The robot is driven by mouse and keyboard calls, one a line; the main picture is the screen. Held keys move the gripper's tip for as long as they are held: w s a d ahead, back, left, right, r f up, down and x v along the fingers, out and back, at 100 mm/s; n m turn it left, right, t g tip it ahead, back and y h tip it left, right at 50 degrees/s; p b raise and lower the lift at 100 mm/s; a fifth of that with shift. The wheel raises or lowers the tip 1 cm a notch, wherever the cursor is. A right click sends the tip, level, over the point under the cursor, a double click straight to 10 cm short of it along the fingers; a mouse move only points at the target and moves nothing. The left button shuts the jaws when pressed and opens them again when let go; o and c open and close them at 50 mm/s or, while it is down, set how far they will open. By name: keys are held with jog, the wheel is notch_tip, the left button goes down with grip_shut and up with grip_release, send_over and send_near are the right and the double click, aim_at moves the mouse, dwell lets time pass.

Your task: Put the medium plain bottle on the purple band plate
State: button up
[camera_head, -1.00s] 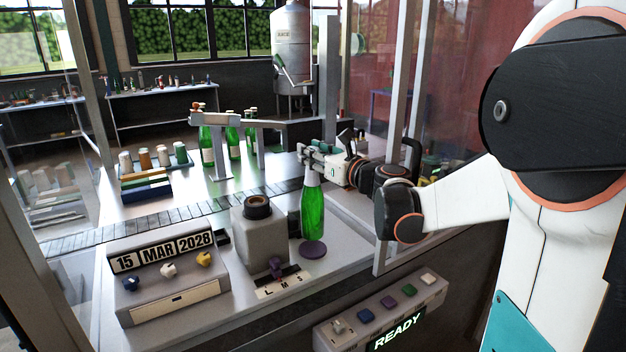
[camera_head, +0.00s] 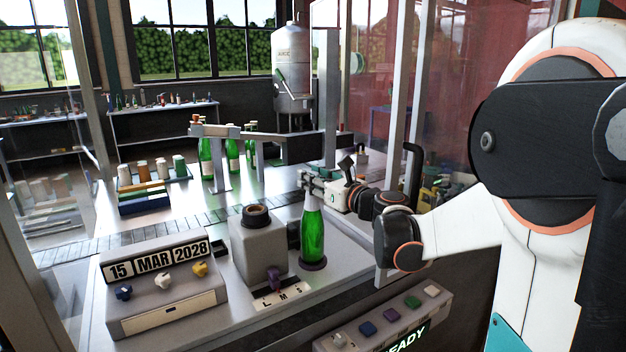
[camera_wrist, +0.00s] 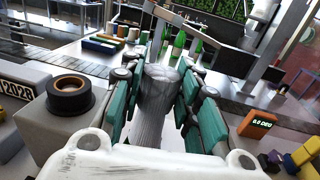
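The medium plain bottle (camera_head: 313,236) is green with no label and a pale silver-grey neck covering. It is upright, its base at the purple band plate (camera_head: 312,265), whose rim shows around it. It looks seated on the plate, though a very small gap cannot be ruled out. My gripper (camera_head: 313,182) comes from the right and is shut on the covered neck. In the wrist view the grey neck (camera_wrist: 157,100) is between the teal-sided fingers (camera_wrist: 160,92). The bottle's lower body is hidden there.
A grey housing with a dark ring (camera_head: 256,216) stands just left of the bottle, above an L-M-S selector (camera_head: 274,280). A date block (camera_head: 165,285) is farther left. Labelled green bottles (camera_head: 206,157) stand behind. A button panel (camera_head: 385,318) is in front.

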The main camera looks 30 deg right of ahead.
jog(key=o, duration=0.4)
jog(key=shift+s+r, duration=0.1)
jog(key=shift+r, duration=0.05)
jog(key=s+p, duration=0.1)
jog(key=s, duration=0.3)
jog(key=s+d+p, duration=0.1)
jog(key=s, duration=0.2)
jog(key=s+d+p, duration=0.1)
jog(key=s, duration=0.3)
jog(key=shift+s, duration=0.35)
